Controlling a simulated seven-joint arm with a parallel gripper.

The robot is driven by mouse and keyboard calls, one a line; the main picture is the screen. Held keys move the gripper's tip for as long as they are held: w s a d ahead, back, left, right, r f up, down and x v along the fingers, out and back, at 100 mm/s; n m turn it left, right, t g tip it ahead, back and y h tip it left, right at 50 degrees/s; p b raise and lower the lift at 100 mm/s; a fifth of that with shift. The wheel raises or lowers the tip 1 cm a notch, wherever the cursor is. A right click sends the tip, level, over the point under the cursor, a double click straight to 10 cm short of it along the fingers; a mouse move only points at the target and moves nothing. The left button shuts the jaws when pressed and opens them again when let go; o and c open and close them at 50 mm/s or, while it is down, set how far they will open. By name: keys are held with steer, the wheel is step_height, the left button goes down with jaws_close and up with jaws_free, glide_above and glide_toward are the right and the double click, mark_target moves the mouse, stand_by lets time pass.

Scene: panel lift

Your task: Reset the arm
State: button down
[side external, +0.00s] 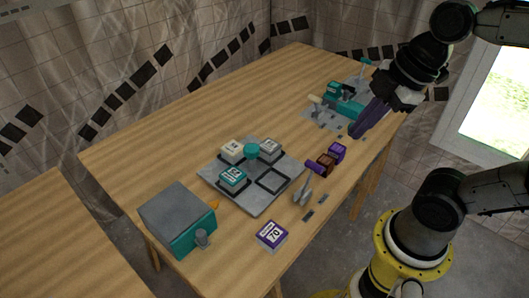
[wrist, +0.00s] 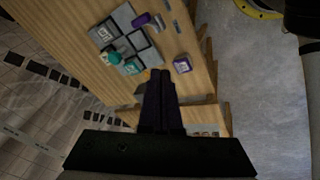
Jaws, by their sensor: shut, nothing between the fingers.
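My gripper (side external: 356,132) is at the upper right of the side view, above the far right part of the wooden table. Its long dark purple fingers point down and to the left. In the wrist view the fingers (wrist: 160,76) lie side by side with no gap, shut and with nothing between them. The gripper appears clear of the table and touches nothing that I can see.
A grey panel (side external: 222,181) on the table (side external: 150,145) bears several blocks and a teal knob (side external: 251,150). A grey and teal box (side external: 177,215), a purple block (side external: 271,235) and a brown block (side external: 326,162) are nearby. A teal device (side external: 345,107) stands near my gripper.

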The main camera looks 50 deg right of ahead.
steer(key=shift+s+d+f+m+t+h, duration=0.15)
steer(key=shift+s+d+f+m+t, duration=0.15)
steer(key=shift+m, duration=1.6)
steer(key=shift+s+d+f+m+t+h, duration=0.2)
steer(key=shift+s+d+m, duration=0.1)
steer(key=shift+m, duration=1.6)
steer(key=shift+s+d+f+m+t+h, duration=0.2)
steer(key=shift+s+f+m, duration=0.1)
steer(key=shift+m, duration=1.6)
steer(key=c, duration=1.6)
jaws_free()
steer(key=shift+r, duration=0.1)
